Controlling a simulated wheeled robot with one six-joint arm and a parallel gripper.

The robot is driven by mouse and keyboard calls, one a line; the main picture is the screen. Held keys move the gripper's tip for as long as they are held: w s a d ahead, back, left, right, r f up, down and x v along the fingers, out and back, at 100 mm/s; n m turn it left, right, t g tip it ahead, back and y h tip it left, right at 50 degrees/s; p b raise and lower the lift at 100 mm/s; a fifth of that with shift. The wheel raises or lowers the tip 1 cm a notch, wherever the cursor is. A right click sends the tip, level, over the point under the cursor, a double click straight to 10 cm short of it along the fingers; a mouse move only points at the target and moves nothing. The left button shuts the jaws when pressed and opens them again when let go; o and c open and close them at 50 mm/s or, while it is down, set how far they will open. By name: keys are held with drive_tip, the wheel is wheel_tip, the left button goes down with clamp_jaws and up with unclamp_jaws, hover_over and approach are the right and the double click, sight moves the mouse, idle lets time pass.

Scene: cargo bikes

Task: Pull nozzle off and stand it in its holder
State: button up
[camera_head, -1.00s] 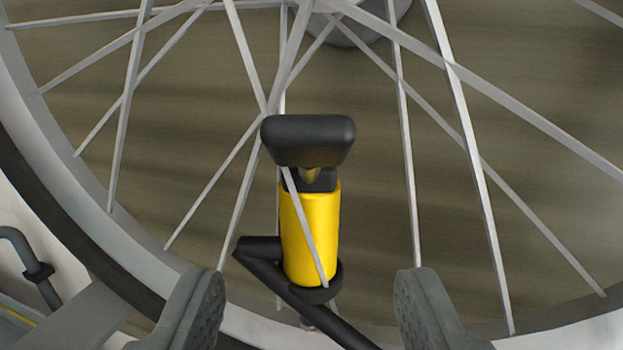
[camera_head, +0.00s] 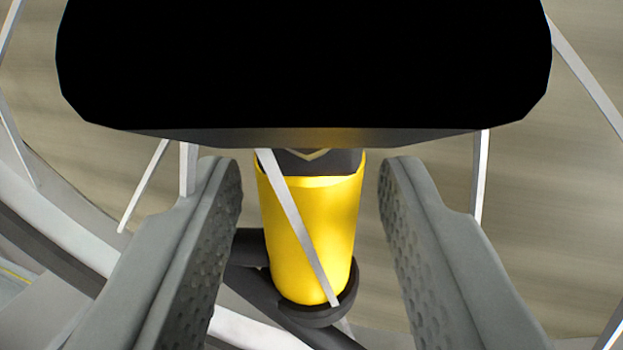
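A spoke crosses in front of the yellow body. My gripper (camera_head: 308,200) is open, with one grey finger on each side of the yellow body and a visible gap on both sides. The valve where the nozzle sits is hidden. No holder shows in this view.
Thin wheel spokes (camera_head: 146,187) stand close around the nozzle and my fingers. The rim and dark tyre (camera_head: 50,240) curve through the lower left. Brown floor lies behind the spokes.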

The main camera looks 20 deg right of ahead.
drive_tip(key=c, duration=0.6)
drive_tip(key=shift+c, duration=0.4)
drive_tip(key=shift+r, duration=0.2)
drive_tip(key=shift+r, duration=0.3)
drive_tip(key=shift+c, duration=0.2)
drive_tip(key=shift+o, duration=0.4)
drive_tip(key=shift+r, duration=0.6)
drive_tip(key=o, duration=1)
